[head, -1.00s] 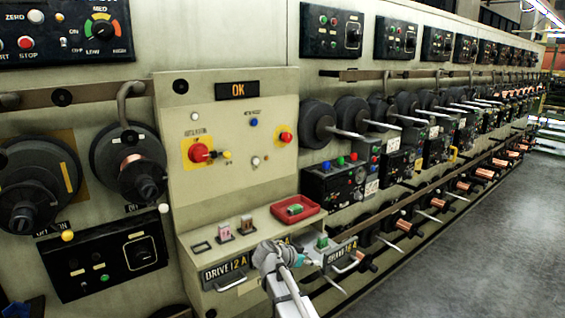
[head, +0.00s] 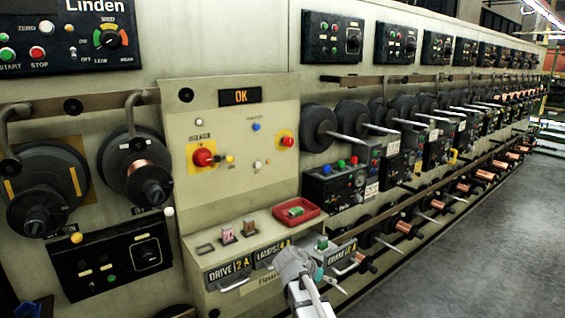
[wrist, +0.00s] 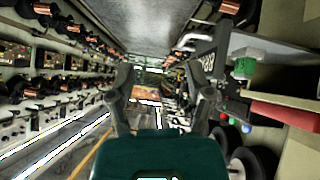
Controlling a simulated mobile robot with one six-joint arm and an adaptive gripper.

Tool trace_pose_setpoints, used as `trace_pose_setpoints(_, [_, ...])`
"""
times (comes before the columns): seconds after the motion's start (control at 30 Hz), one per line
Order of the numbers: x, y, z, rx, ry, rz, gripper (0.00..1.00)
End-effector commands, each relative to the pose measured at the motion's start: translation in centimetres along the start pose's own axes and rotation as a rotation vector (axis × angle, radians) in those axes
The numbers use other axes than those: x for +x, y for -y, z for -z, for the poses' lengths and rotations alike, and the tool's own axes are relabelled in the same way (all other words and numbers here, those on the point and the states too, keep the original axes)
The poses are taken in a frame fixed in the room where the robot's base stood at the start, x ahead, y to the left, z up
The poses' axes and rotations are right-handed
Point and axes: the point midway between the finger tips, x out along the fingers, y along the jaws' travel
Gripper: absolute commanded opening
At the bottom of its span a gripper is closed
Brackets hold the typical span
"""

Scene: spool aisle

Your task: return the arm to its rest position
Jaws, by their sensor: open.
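My arm reaches up from the bottom of the head view, in front of the drawer fronts under the OK panel (head: 240,130). Its end, with my gripper (head: 318,272) partly showing as a teal piece, is beside the right-hand drawer front. The fingers are hard to make out there. In the wrist view my gripper (wrist: 160,78) shows two dark fingers spread apart above a teal body. Nothing is between them, and the aisle shows beyond.
A red tray (head: 313,212) holding a green item sits on the ledge, with small fuse-like blocks (head: 227,233) to its left. Drawer handles stick out close to my arm. Spools and rods (head: 352,137) line the machine at right. The grey floor (head: 470,250) is clear.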

Motion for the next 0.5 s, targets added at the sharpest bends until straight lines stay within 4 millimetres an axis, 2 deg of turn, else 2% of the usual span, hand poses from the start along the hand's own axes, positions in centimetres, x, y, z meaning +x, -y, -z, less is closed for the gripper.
trace_pose_setpoints(0.03, [-0.2, -1.4, -0.1, -0.028, 0.036, -0.001, 0.66])
trace_pose_setpoints(0.27, [-0.5, -7.0, -2.3, -0.24, 0.267, 0.054, 0.66])
trace_pose_setpoints(0.5, [-2.4, -12.3, -4.9, -0.473, 0.494, 0.217, 0.66])
